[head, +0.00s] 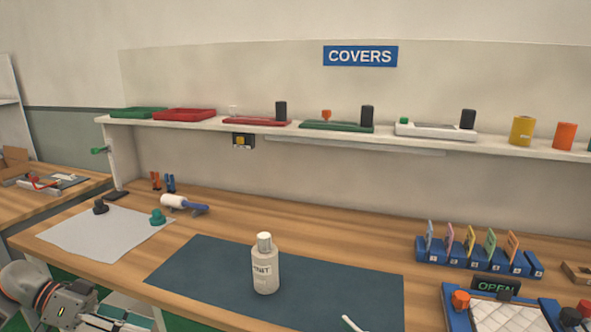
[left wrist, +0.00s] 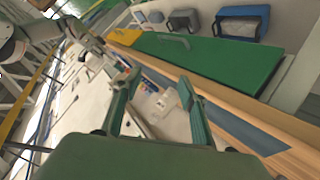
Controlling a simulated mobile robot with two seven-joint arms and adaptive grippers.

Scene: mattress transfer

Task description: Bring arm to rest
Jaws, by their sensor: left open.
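My left arm (head: 50,300) shows at the lower left corner of the head view, low and in front of the bench's left end. In the left wrist view my left gripper (left wrist: 160,95) has its two green fingers spread apart, with nothing held between them. It is clear of the bench objects. My right arm and right gripper are not in view.
A wooden bench (head: 215,220) carries a dark blue mat (head: 200,270) with an upright white bottle (head: 265,270). A grey sheet (head: 90,235) lies at left. A shelf (head: 205,124) with trays runs behind. A blue card rack (head: 470,257) stands at right.

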